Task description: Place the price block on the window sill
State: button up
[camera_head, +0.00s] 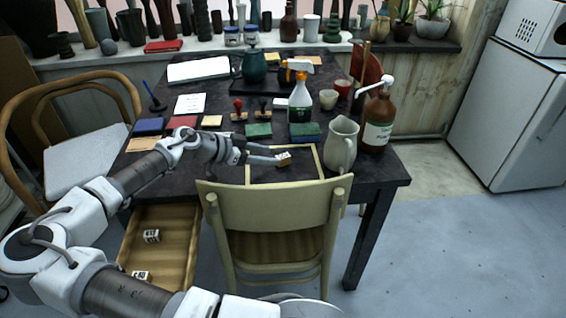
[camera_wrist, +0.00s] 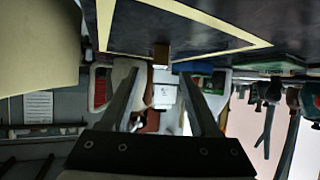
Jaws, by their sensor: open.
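A small price block (camera_head: 284,159), pale with dark print and a brown side, is at the tips of my gripper (camera_head: 277,155), over the framed dark panel on the table. In the wrist view a small brown block (camera_wrist: 161,53) shows just past and between the spread fingertips (camera_wrist: 158,75); whether the fingers touch it is unclear. My gripper is open. Two more price blocks, one (camera_head: 151,236) farther back and one (camera_head: 140,275) nearer, lie in the open drawer. The window sill (camera_head: 112,57) is the pale ledge along the back, crowded with vases and pots.
A cream pitcher (camera_head: 341,146), a brown pump bottle (camera_head: 378,122) and a spray bottle (camera_head: 299,102) stand right of and behind my gripper. Stamps and ink pads cover the middle of the table (camera_head: 226,158). A chair (camera_head: 275,207) stands in front. A teal pot (camera_head: 255,66) stands towards the sill.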

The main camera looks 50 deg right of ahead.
aim_at(281, 157)
jog(key=b+x, duration=0.1)
jog(key=x, duration=0.5)
jog(key=shift+d, duration=0.1)
grip_shut()
